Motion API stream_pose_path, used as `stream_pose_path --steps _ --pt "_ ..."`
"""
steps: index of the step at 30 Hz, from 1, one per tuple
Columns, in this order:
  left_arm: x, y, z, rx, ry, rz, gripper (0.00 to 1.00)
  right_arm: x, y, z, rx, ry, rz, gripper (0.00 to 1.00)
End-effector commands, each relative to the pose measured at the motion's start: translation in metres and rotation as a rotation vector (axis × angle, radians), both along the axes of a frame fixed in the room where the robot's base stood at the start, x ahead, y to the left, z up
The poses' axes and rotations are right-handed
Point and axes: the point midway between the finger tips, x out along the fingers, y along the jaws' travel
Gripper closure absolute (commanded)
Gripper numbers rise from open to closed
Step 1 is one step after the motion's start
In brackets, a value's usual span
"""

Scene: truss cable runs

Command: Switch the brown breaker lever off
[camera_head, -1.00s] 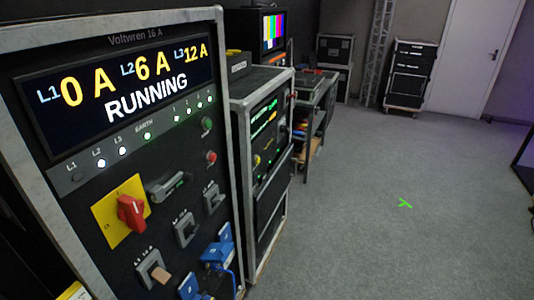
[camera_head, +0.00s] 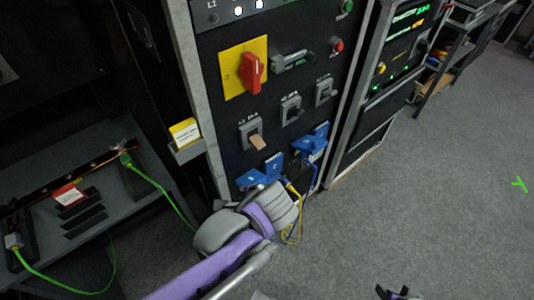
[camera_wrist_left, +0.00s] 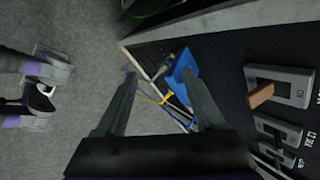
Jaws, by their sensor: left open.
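The brown breaker lever (camera_head: 257,142) sticks out from the lower part of its grey housing (camera_head: 248,130) on the black power panel. It also shows in the left wrist view (camera_wrist_left: 261,96), right of my gripper and apart from it. My left arm reaches in from the bottom of the head view, its wrist in front of the blue connectors (camera_head: 264,173) below the lever; its fingers are hidden there. In the left wrist view my left gripper (camera_wrist_left: 157,66) is open and empty. Part of my right gripper (camera_head: 397,293) shows at the bottom edge, its jaws unclear.
Two more grey breakers (camera_head: 291,110) sit right of the brown one. Above are a red rotary switch (camera_head: 251,73) on a yellow plate and a grey handle (camera_head: 292,60). Blue and yellow cables hang near my left wrist. A yellow-labelled box (camera_head: 185,132) juts out left of the panel.

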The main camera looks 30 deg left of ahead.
Motion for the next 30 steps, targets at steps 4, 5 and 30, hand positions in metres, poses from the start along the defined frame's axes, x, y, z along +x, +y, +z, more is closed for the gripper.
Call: stream_pose_path --steps 4,5,30 --pt "0.045 0.003 -0.010 0.466 0.224 -0.311 0.30 -0.003 0.000 -0.060 0.000 0.019 0.000 0.48" --pt "0.054 0.000 -0.008 0.556 0.266 -0.356 0.30 -0.003 0.000 -0.069 0.000 0.022 0.000 0.48" --pt "0.133 -0.006 0.032 1.261 0.603 -0.488 0.30 0.003 0.000 -0.147 0.000 0.049 0.000 0.48"
